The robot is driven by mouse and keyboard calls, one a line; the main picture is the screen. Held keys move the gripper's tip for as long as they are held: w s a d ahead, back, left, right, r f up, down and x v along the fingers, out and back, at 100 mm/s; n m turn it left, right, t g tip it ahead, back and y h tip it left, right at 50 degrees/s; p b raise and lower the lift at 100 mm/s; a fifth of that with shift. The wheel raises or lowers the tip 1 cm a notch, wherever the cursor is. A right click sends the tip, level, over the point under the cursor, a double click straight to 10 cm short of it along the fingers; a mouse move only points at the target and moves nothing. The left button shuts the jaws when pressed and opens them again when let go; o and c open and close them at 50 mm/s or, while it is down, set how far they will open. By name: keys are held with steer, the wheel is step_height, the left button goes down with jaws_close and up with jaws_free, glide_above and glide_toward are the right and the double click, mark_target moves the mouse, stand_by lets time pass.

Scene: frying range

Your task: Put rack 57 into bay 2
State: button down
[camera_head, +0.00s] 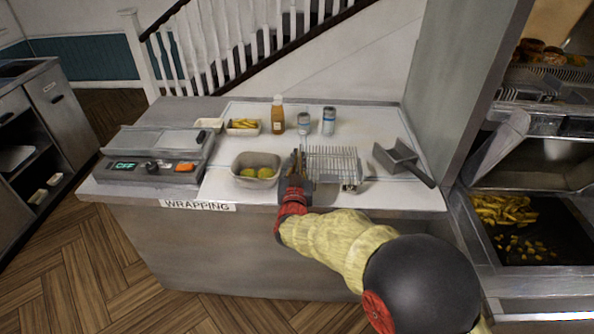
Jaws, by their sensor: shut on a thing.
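A silver wire rack (338,162) sits at the front middle of the wrapping counter, or just above it; I cannot tell which. A small tag-like part (350,187) shows at its front edge, too small to read, so I cannot confirm the number 57. My gripper (298,160) is at the rack's left end, pointing away from me, and is shut on it. The fingertips are dark and partly blend with the rack's wires. No bay marked 2 can be made out in this view.
A grey tub with yellow-green items (256,171) stands close left of my gripper. A metal scoop (402,160) lies to the right. Sauce bottle (277,115), cans (328,121) and a fries tray (243,127) stand behind. A fry station (515,225) is at far right, past a metal panel (455,90).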

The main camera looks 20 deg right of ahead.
steer(key=f+b, duration=0.1)
steer(key=w+f, duration=0.1)
steer(key=f, duration=0.1)
steer(key=shift+a+f+b, duration=0.1)
steer(key=shift+a+b, duration=0.05)
steer(key=shift+b, duration=0.25)
steer(key=shift+f, duration=0.25)
steer(key=shift+f+b, duration=0.25)
steer(key=shift+b, duration=0.1)
steer(key=c, duration=2)
jaws_free()
